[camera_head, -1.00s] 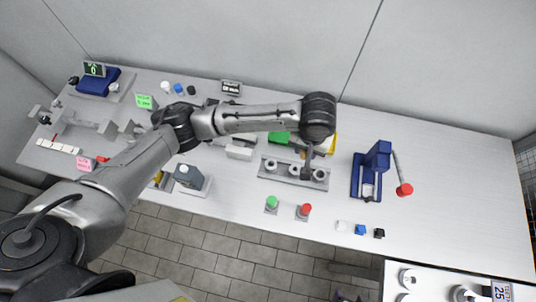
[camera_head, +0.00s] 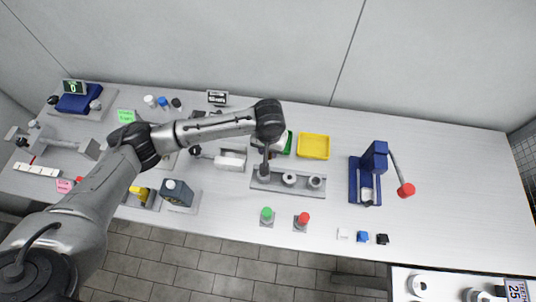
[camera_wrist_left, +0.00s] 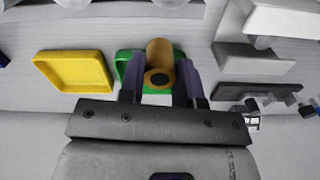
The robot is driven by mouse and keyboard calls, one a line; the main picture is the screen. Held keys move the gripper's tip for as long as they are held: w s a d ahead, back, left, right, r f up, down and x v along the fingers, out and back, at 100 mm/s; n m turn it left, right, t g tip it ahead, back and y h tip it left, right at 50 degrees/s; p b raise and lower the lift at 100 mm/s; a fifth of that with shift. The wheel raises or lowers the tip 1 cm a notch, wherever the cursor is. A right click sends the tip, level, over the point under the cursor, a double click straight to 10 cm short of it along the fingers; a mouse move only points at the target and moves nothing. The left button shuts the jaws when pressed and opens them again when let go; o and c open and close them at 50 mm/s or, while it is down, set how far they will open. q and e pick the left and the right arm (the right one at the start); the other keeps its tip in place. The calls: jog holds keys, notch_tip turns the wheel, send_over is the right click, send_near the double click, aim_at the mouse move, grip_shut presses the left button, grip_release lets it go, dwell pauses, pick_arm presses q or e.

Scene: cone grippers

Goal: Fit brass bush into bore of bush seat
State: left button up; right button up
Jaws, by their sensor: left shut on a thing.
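My left gripper (camera_head: 264,172) is shut on the brass bush (camera_wrist_left: 160,62), a tan cylinder with a dark bore that shows between the two fingers in the left wrist view. In the head view the gripper covers the bush. It hangs over the left end of a grey bar (camera_head: 302,190) carrying round seats. A middle seat (camera_head: 289,180) and a right seat (camera_head: 315,183) show; the left end is hidden behind the gripper. I cannot tell which seat is the bush seat, or whether the bush touches one. My right gripper is not in view.
A green tray (camera_wrist_left: 124,66) and a yellow tray (camera_head: 313,146) lie behind the bar. A blue press (camera_head: 372,160) with a red-knobbed lever stands right. Green (camera_head: 266,215) and red (camera_head: 303,220) buttons are in front.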

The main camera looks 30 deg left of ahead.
pick_arm(q)
jog(key=shift+a+f, duration=0.2)
notch_tip(320, 180, down, 4)
jog(key=shift+r+b, duration=0.2)
jog(key=shift+b, duration=0.3)
jog(key=shift+f, duration=0.15)
jog(key=o, duration=1)
jog(key=shift+c, duration=0.2)
